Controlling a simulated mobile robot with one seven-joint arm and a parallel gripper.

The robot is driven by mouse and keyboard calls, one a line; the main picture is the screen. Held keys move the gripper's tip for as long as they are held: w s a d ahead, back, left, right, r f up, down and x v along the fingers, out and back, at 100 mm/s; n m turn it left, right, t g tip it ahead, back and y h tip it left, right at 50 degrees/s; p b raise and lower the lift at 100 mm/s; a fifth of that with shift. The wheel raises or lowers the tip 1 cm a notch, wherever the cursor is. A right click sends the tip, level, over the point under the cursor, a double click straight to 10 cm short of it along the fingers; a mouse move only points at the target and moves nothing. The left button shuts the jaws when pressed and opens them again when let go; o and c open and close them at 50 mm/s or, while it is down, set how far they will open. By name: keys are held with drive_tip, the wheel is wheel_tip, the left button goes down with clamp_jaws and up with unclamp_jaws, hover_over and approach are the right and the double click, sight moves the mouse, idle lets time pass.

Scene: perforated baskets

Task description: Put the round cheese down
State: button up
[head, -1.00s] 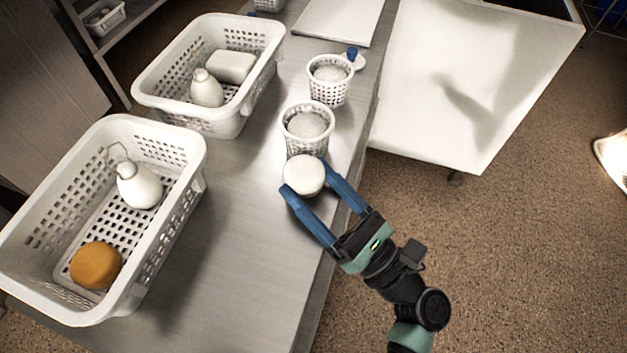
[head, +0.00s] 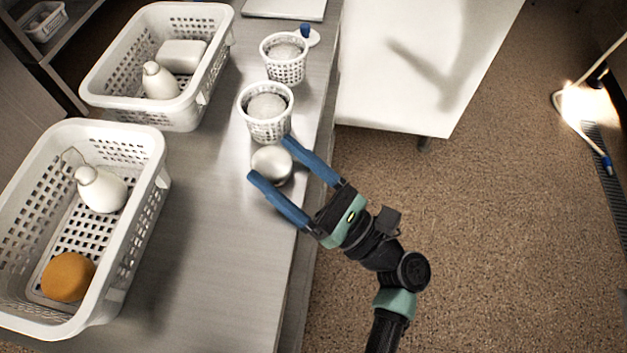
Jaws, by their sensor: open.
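A round white cheese (head: 271,165) rests on the metal table (head: 215,235), just in front of the nearer small round basket. My gripper (head: 268,158) is open, with one blue finger on each side of the cheese. The left finger stands clear of the cheese; the right finger passes close to it, and I cannot tell whether it touches. The underside of the cheese is hidden.
A large basket (head: 150,180) at left holds a white bottle (head: 102,190) and an orange cheese (head: 68,277). Another large basket (head: 222,45) stands behind it. Small round baskets (head: 266,128) (head: 285,68) line the right edge. The front table surface is clear.

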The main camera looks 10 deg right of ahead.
drive_tip(key=shift+s+a+f, duration=0.1)
drive_tip(key=shift+a+f, duration=0.1)
drive_tip(key=shift+a, duration=0.2)
drive_tip(key=shift+r+p, duration=0.3)
drive_tip(key=shift+r, duration=0.2)
drive_tip(key=v, duration=1.2)
drive_tip(key=shift+d, duration=0.2)
drive_tip(key=shift+r, duration=0.15)
